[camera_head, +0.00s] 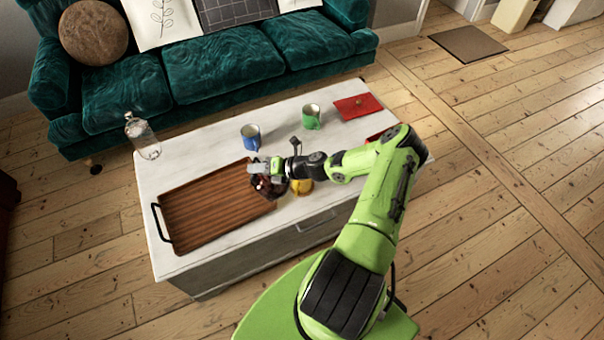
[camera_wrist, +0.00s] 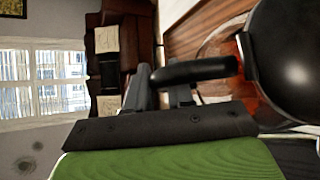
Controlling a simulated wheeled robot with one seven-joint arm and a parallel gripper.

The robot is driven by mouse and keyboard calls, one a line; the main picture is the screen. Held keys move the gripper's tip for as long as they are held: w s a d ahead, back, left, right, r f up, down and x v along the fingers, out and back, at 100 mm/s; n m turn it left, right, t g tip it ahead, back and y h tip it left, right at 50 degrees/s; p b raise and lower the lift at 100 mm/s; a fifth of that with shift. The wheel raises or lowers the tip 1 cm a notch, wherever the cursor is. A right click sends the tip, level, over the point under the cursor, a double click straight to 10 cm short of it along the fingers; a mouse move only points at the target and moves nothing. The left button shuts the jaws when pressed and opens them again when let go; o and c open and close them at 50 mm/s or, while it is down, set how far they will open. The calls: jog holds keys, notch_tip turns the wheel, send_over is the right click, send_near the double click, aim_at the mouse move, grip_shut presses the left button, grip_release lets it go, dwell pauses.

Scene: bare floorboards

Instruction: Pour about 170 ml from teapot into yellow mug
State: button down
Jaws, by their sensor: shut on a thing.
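The dark teapot (camera_head: 264,188) is beside the right end of the wooden tray, partly hidden by my gripper (camera_head: 277,170). In the wrist view, my gripper (camera_wrist: 161,88) is shut on the teapot's black handle (camera_wrist: 200,70). The teapot's rounded dark body (camera_wrist: 292,60) fills the right side, with a reddish part beside it. The yellow mug (camera_head: 302,187) is on the table just right of the teapot, partly covered by my arm. I cannot tell the teapot's exact tilt, and no stream of liquid is visible. The inside of the yellow mug is hidden.
The wooden tray (camera_head: 210,208) lies on the white table (camera_head: 190,165). A blue mug (camera_head: 251,138) and a green mug (camera_head: 311,117) stand behind. A clear bottle (camera_head: 143,137) is at back left. A red flat item (camera_head: 357,106) lies at back right. A green sofa (camera_head: 215,68) stands behind.

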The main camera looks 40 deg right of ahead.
jog(key=shift+d+r+m+t+y+b, duration=0.25)
jog(key=shift+d+b, duration=0.25)
jog(key=shift+b, duration=0.25)
dwell(0.5)
jog(key=shift+s+d+r+m+t+y+b, duration=0.1)
jog(key=shift+d+r+m+t+y+b, duration=0.1)
jog(key=shift+d+r+m+y+b, duration=0.3)
jog(key=shift+s+d+r+m+t+y+b, duration=0.15)
jog(key=shift+d+r+b, duration=0.15)
jog(key=shift+d+b, duration=0.35)
dwell(1.0)
jog(key=shift+d+r, duration=0.25)
jog(key=shift+d, duration=0.25)
dwell(0.3)
